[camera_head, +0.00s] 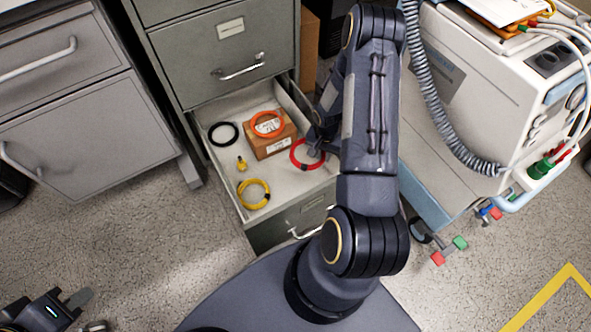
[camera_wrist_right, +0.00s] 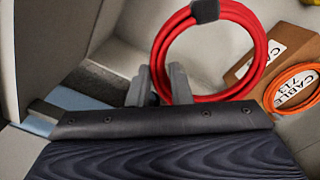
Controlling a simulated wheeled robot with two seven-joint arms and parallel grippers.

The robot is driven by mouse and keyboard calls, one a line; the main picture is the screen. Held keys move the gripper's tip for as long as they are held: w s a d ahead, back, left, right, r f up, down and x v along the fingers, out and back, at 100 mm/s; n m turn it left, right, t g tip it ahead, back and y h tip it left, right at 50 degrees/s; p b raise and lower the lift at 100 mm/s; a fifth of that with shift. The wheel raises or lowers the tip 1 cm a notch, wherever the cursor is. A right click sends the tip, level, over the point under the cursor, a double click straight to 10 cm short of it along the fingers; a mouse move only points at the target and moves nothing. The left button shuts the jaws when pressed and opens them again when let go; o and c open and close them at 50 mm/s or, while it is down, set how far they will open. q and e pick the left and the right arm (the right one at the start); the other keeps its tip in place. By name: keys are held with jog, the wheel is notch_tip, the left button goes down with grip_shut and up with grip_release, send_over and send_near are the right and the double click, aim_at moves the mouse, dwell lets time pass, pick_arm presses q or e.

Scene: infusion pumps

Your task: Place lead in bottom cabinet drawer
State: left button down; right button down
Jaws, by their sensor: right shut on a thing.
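The bottom cabinet drawer (camera_head: 288,203) stands pulled open at the foot of the grey filing cabinet. My right gripper (camera_head: 318,143) reaches into it from the right side, partly hidden by my own arm in the head view. In the right wrist view, my right gripper (camera_wrist_right: 162,85) is shut on a red coiled lead (camera_wrist_right: 212,98), gripping its lower left edge. The red lead also shows in the head view (camera_head: 297,162), over the right side of the drawer; I cannot tell whether it touches the drawer floor. My left gripper (camera_head: 72,312) is open and empty at the lower left, away from the drawer.
The drawer holds a cardboard box (camera_head: 270,142) with an orange coil (camera_head: 267,117) on it, a black coil (camera_head: 223,127), a yellow coil (camera_head: 253,202) and a small yellow item (camera_head: 241,164). A white medical machine (camera_head: 485,110) stands close on the right.

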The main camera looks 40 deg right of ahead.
aim_at(319, 180)
notch_tip(319, 180, down, 18)
jog(key=b, duration=0.7)
jog(key=shift+r+b, duration=0.1)
jog(key=shift+b, duration=0.3)
jog(key=shift+r, duration=0.1)
jog(key=c, duration=1.3)
grip_release()
